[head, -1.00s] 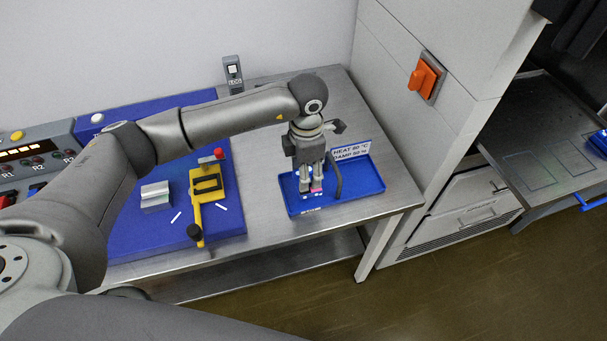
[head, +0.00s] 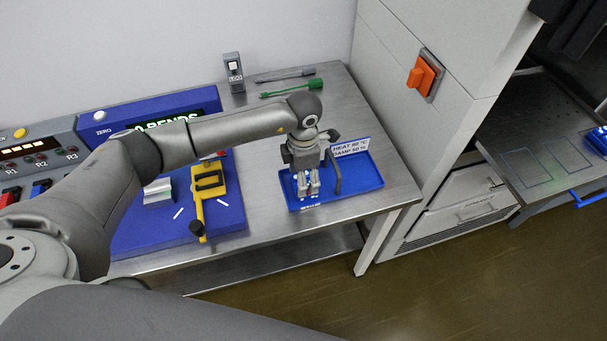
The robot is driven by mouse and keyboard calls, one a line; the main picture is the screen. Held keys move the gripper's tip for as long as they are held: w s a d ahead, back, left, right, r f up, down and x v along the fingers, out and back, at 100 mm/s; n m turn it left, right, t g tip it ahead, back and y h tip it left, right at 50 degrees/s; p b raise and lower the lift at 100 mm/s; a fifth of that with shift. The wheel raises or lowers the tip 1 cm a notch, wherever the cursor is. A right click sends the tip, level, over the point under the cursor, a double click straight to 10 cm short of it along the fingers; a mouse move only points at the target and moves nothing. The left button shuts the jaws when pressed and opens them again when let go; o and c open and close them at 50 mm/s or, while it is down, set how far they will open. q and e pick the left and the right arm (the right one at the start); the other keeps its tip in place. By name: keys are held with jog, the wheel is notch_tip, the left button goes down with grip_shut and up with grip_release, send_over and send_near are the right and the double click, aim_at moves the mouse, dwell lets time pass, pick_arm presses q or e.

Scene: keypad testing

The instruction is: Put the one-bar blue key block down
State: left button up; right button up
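My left gripper (head: 308,190) points down over the blue tray (head: 352,184), at the tray's left half. Its two fingertips are close together, low near the tray floor. I cannot make out the one-bar blue key block; blue on blue and the fingers may hide it. Whether anything is between the fingers is too small to tell. Small white marks show in the tray beside the fingers. My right gripper is not in view.
A sign reading HEAT and DAMP (head: 351,148) stands at the tray's back. A yellow fixture (head: 209,185) with a black knob is on the blue mat at left. Green (head: 290,88) and grey (head: 285,75) tools lie at the back. Bare metal table surrounds the tray.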

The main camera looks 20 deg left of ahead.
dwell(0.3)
pick_arm(q)
jog(key=shift+r+p, duration=0.25)
jog(key=shift+p, duration=0.05)
notch_tip(320, 180, up, 12)
jog(key=b, duration=0.3)
jog(key=shift+f, duration=0.15)
